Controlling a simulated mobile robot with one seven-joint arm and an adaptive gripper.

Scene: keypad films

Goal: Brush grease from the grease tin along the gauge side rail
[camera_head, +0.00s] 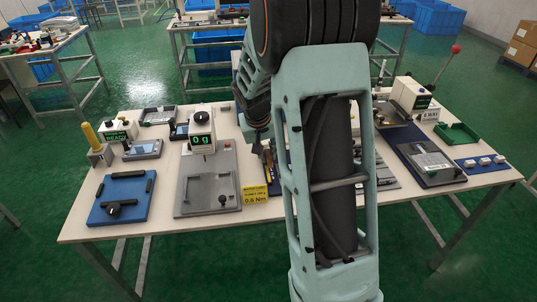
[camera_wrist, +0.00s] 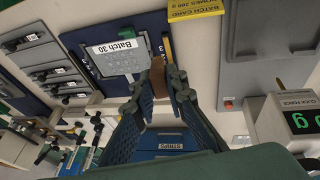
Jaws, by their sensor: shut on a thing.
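My gripper (camera_wrist: 168,80) points down over the middle of the table in the wrist view. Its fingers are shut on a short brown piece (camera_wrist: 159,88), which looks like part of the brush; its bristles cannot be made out. In the head view my gripper (camera_head: 259,145) is small and partly behind my own arm, just right of the force gauge. The gauge (camera_head: 201,136) reads 0 g and stands at the back of a grey base plate (camera_head: 188,203). Its display also shows in the wrist view (camera_wrist: 299,121). I cannot make out the grease tin or tell which edge is the side rail.
A yellow batch card (camera_head: 255,194) stands right of the base plate. A Batch 30 plate (camera_wrist: 116,55) lies beside my fingers. A blue fixture (camera_head: 121,200) is at front left, a dark blue mat (camera_head: 414,150) at right. My arm hides the table's middle.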

